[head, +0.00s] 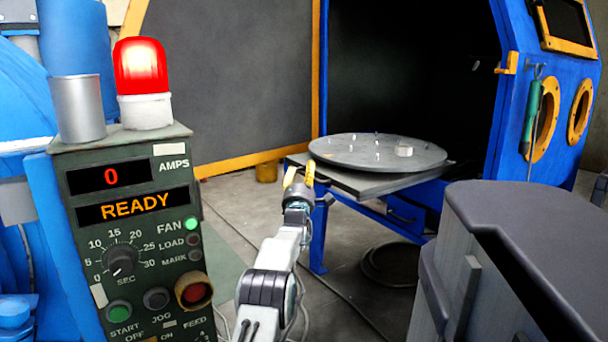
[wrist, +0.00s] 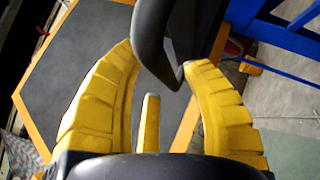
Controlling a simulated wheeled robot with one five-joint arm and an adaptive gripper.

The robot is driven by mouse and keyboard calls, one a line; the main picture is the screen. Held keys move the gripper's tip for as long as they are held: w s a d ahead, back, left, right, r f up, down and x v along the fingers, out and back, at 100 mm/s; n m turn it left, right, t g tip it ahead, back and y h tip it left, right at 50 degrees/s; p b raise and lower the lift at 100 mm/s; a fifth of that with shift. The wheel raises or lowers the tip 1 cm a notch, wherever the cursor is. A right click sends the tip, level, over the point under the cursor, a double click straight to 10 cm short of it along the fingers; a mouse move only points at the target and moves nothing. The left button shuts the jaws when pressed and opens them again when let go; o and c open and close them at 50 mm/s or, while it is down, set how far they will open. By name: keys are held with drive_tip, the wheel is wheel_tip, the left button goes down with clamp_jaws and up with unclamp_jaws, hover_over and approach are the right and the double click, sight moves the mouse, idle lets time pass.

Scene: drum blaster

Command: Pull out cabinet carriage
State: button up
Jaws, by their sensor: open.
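The blue cabinet (head: 492,150) stands open at the right of the head view, its inside dark. Its carriage (head: 345,178) juts out of the opening and carries a round grey turntable (head: 345,152). My gripper (head: 300,176), with yellow fingers, is at the left front of the carriage. In the wrist view my gripper (wrist: 157,58) is open. A dark curved bar (wrist: 150,35), looking like a handle, reaches between its fingertips. The right fingertip is close to the bar; I cannot tell whether they touch.
A control box (head: 130,240) with a red lamp (head: 140,70) stands close on the left. A grey and black unit (head: 530,250) fills the lower right. An orange-edged door (head: 245,80) stands open behind my gripper. Cables lie on the floor.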

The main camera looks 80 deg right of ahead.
drive_tip(key=shift+s+f, duration=0.1)
drive_tip(key=shift+f, duration=0.05)
drive_tip(key=shift+f, duration=0.1)
drive_tip(key=shift+a, duration=0.25)
drive_tip(key=v, duration=1.1)
drive_tip(key=shift+a, duration=0.2)
idle(0.9)
